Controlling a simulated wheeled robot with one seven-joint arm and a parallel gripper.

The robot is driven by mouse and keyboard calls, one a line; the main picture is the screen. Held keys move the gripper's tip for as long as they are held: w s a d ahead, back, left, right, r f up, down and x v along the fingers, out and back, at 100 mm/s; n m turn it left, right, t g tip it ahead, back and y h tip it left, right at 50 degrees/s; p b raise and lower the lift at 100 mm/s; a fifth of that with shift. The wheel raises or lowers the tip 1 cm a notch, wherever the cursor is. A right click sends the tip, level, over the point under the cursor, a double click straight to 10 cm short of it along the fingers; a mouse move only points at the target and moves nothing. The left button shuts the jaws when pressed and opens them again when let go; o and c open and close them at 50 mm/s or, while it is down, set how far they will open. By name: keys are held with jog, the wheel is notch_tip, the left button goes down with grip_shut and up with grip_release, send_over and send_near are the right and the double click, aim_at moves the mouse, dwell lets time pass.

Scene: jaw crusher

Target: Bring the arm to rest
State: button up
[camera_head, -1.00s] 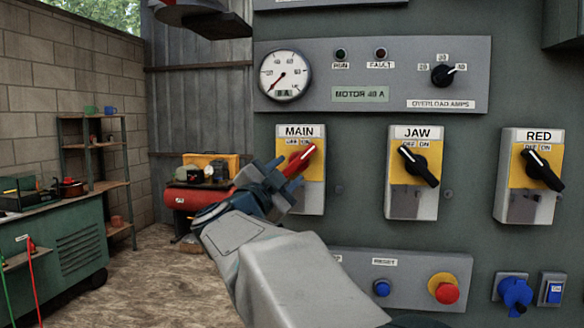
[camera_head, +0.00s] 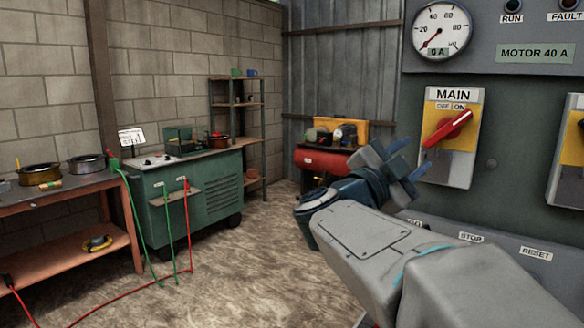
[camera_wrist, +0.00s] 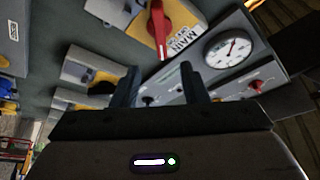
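My arm reaches in from the lower right of the head view, extended in front of the control cabinet. My gripper (camera_head: 408,160) is just left of the MAIN switch (camera_head: 463,170) in that picture. Its two fingers stand apart with nothing between them, as the wrist view (camera_wrist: 160,88) also shows. The red MAIN handle (camera_head: 447,128) is turned with its white mark toward ON. In the wrist view the red handle (camera_wrist: 159,28) is beyond the fingers, apart from them.
The cabinet (camera_head: 500,75) fills the right, with an ammeter (camera_head: 441,30). A red compressor (camera_head: 325,161) stands behind my gripper. A green cart (camera_head: 196,197) and a workbench (camera_head: 65,210) are at left, with green and red leads. The middle floor is open.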

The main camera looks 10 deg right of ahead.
jog(key=w+a+r+n+t+y+p, duration=0.1)
jog(key=w+a+n+t+y+p, duration=0.5)
jog(key=n+t+y, duration=0.25)
jog(key=a+f+n+g+y+p, duration=0.2)
jog(key=a+f+n+y+p, duration=0.2)
jog(key=a+f+n+y, duration=0.45)
jog(key=s+a+f+n+g+p, duration=0.1)
jog(key=s+f+n+g+p, duration=0.1)
jog(key=s, duration=0.4)
jog(key=s+a+f+n+g+y+p, duration=0.1)
jog(key=s+f+g+p, duration=0.1)
jog(key=s+f+g, duration=0.3)
jog(key=s+a+f+n+g+y+p, duration=0.1)
jog(key=s+f+n+g+p, duration=0.1)
jog(key=s+g, duration=0.3)
jog(key=s+f, duration=0.1)
jog(key=s, duration=0.2)
jog(key=shift+s+f+n+p, duration=0.15)
jog(key=shift+f+n+p, duration=0.15)
jog(key=shift+f+p, duration=0.1)
jog(key=shift+c, duration=0.4)
